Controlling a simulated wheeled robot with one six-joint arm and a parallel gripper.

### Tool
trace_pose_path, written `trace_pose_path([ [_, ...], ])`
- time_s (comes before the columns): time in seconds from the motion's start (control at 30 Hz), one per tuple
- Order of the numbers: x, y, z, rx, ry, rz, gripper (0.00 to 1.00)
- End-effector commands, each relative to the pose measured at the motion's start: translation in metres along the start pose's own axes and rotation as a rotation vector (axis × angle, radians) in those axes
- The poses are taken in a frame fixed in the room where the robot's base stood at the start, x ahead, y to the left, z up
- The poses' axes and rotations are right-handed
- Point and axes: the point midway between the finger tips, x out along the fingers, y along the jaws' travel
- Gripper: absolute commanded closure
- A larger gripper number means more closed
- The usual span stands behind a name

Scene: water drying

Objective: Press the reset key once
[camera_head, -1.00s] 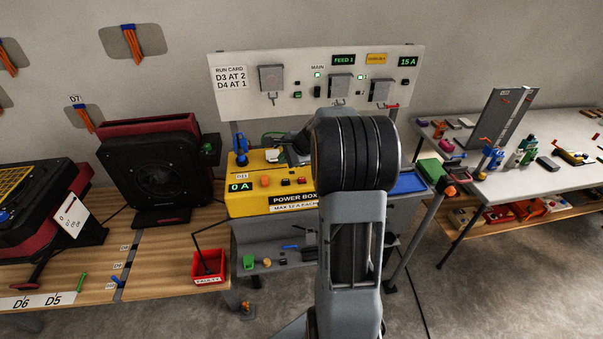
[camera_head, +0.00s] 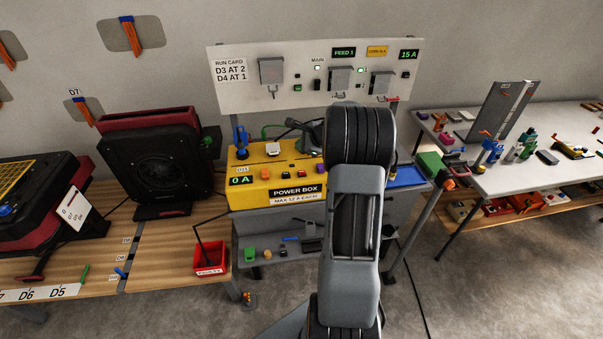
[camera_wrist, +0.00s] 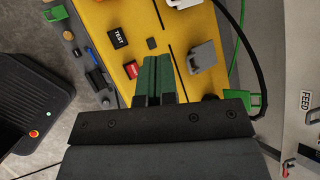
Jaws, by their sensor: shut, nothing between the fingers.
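The yellow power box (camera_head: 240,200) stands left of my arm in the head view, its display reading 0 A. In the wrist view a small red key (camera_wrist: 131,70) with white lettering, too small to read surely, sits on the yellow panel (camera_wrist: 102,14). A black key marked TEST (camera_wrist: 117,37) is above it. My gripper (camera_wrist: 154,58) is shut and empty, its green fingers just right of the red key. They seem apart from it, but their height above the panel is unclear. In the head view my arm hides the fingertips.
A grey flip cover (camera_wrist: 203,56) stands right of the fingers in the wrist view, with a green connector (camera_wrist: 240,102) and black cable beyond. A black fan unit (camera_head: 155,160) stands left of the box. A red bin (camera_head: 210,258) is in front on the wooden bench.

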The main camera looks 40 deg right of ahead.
Motion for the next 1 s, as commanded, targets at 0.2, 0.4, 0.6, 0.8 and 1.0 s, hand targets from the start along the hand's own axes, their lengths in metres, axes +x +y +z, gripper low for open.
trace_pose_path([
  [0.2, 0.015, 0.011, -0.011, 0.001, 0.000, 0.001, 1.00],
  [0.4, 0.032, 0.024, -0.024, 0.001, 0.001, 0.001, 1.00],
  [0.6, 0.050, 0.036, -0.036, 0.000, 0.001, 0.000, 1.00],
  [0.8, 0.058, 0.042, -0.042, 0.000, 0.000, 0.000, 1.00],
  [1.0, 0.058, 0.042, -0.042, 0.000, 0.000, 0.000, 1.00],
])
